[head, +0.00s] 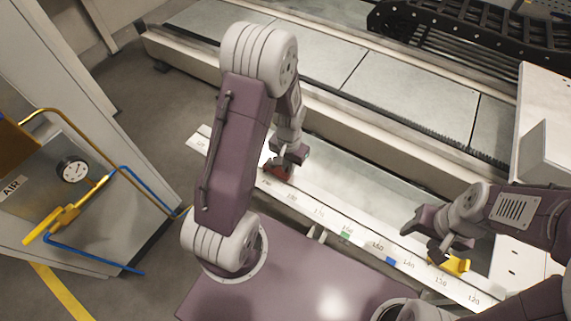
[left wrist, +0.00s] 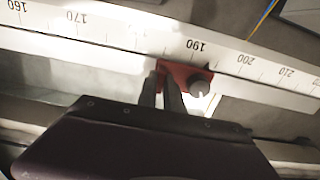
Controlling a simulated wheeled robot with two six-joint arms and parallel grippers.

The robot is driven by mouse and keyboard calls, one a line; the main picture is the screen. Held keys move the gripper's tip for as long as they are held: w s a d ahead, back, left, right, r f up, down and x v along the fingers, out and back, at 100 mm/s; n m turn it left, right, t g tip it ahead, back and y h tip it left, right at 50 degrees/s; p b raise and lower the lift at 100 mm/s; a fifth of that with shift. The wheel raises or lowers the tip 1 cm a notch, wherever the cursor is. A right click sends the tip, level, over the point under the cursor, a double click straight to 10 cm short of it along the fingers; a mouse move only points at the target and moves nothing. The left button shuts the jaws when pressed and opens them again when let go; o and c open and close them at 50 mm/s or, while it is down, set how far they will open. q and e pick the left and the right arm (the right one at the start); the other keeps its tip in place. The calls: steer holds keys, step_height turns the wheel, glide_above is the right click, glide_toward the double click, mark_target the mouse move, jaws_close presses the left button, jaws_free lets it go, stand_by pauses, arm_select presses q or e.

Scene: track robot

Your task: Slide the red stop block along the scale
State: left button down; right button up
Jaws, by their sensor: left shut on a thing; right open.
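The red stop block (head: 279,172) sits on the white scale (head: 330,218), just beyond the left arm in the head view. My left gripper (head: 284,163) is shut on it. In the left wrist view the red block (left wrist: 182,72) shows between and beside the dark fingers (left wrist: 170,88), with a grey knob (left wrist: 199,84) on its right. The block lies just below the 190 mark on the scale (left wrist: 125,38). My right gripper (head: 430,237) is open, near a yellow block (head: 452,264) at the scale's right part. I cannot tell if it touches the yellow block.
A green mark (head: 345,237) and a blue mark (head: 391,260) lie on the scale between the red and yellow blocks. A long rail bed (head: 390,85) runs behind. A white panel (head: 545,140) stands at the right.

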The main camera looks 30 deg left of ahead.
arm_select(q)
steer(key=d+p, duration=0.1)
steer(key=d, duration=0.3)
steer(key=d+p, duration=0.1)
steer(key=d, duration=0.3)
steer(key=s+d+p, duration=0.1)
steer(key=d, duration=0.3)
steer(key=shift+d, duration=0.45)
steer(key=c, duration=1.5)
jaws_free()
